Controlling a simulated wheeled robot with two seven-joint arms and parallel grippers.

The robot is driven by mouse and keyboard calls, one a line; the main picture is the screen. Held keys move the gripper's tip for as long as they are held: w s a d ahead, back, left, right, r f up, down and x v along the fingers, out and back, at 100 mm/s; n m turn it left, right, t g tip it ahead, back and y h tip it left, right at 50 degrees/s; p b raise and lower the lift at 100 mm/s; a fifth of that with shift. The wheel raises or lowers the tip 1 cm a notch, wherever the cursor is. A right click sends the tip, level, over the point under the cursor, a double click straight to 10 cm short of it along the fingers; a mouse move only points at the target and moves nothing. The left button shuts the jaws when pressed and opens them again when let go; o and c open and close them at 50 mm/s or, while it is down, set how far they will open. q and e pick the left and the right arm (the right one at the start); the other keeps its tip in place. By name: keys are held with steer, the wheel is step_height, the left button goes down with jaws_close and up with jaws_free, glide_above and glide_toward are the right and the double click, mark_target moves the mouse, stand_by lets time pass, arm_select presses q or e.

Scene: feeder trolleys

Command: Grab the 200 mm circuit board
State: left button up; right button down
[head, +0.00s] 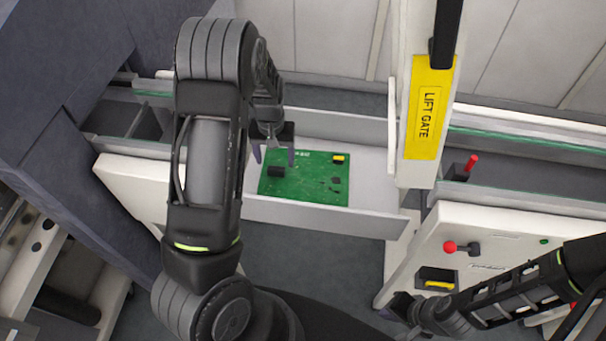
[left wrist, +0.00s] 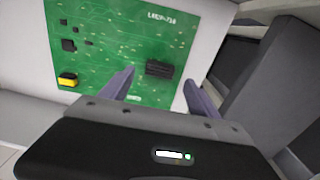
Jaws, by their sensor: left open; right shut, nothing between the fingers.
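The green circuit board (head: 318,187) lies flat in a pale open tray between the trolleys, with a yellow part and black parts on it. It also shows in the left wrist view (left wrist: 120,52). My left gripper (head: 274,156) is open above the board's left end. In the left wrist view, its two fingers (left wrist: 158,85) stand on either side of a black block (left wrist: 160,69) on the board, which appears to be free of them. My right gripper (head: 401,308) is shut and empty at the lower right, away from the board, near the white trolley panel.
The pale tray (head: 375,199) has raised walls at front and back. A white post with a yellow LIFT GATE label (head: 427,107) stands right of it. The right trolley carries a red-knobbed lever (head: 450,247) and a red-tipped handle (head: 471,162). A dark panel (head: 60,85) stands at left.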

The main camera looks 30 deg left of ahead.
mark_target(277, 167)
arm_select(q)
steer(key=f+p, duration=0.1)
steer(key=f, duration=0.4)
steer(key=shift+w, duration=0.2)
steer(key=shift+c, duration=0.5)
jaws_close()
stand_by(0.4)
